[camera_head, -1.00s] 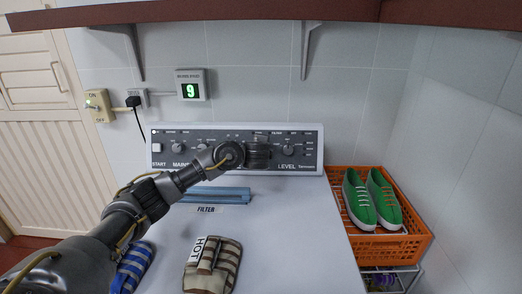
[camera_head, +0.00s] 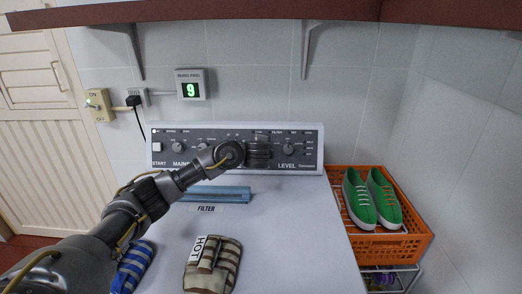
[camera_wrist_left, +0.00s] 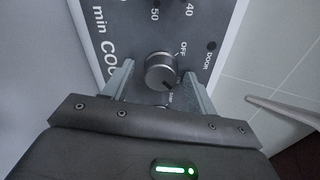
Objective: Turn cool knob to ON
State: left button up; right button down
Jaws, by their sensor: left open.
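The grey cool knob (camera_wrist_left: 160,70) sits on the dark control panel (camera_wrist_left: 110,35), with "COO" lettering to its left and an "OFF" label at its upper right. Its pointer side faces down toward small print that I cannot read clearly. My left gripper (camera_wrist_left: 158,74) is open, with one finger on each side of the knob. I cannot tell whether the fingers touch it. In the head view my left gripper (camera_head: 258,152) is at the panel and hides the cool knob. My right gripper is not in view.
The level knob (camera_head: 288,147) is right of the gripper, and another knob (camera_head: 204,148) is left. Striped slippers (camera_head: 213,264) lie on the white machine top (camera_head: 290,230). An orange basket (camera_head: 416,243) with green shoes (camera_head: 372,200) stands to the right. A shelf (camera_head: 250,12) hangs above.

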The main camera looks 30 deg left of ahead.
pick_arm(q)
jog(key=shift+s+d+r+p, duration=0.1)
jog(key=shift+s+r+p, duration=0.1)
jog(key=shift+r+p, duration=0.1)
jog(key=p+v, duration=0.8)
jog(key=v, duration=0.2)
jog(key=shift+s+f, duration=0.2)
